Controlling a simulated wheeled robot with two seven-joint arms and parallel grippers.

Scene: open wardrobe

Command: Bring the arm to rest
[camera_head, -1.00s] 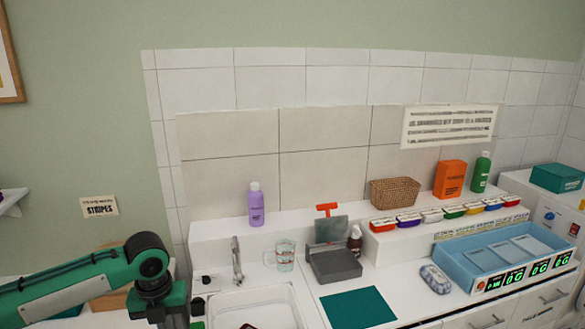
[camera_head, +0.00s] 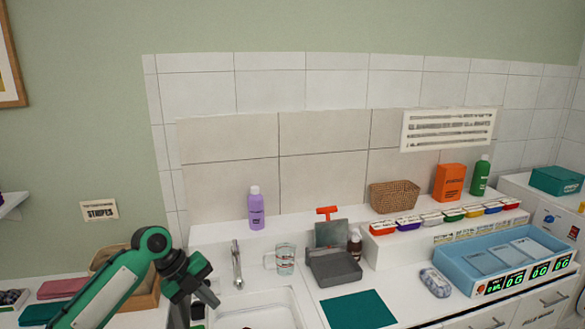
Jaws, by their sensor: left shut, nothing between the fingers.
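My left arm comes in from the lower left, a green and white arm bent at a joint. Its left gripper (camera_head: 207,296) hangs at the left edge of the white sink (camera_head: 218,322). The fingers look small and dark, are shut and hold nothing. My right gripper is not in view.
Behind the arm are a wooden box (camera_head: 147,301) and folded cloths (camera_head: 62,288). A faucet (camera_head: 237,265), a glass mug (camera_head: 285,260) and a purple bottle (camera_head: 256,212) stand nearby.

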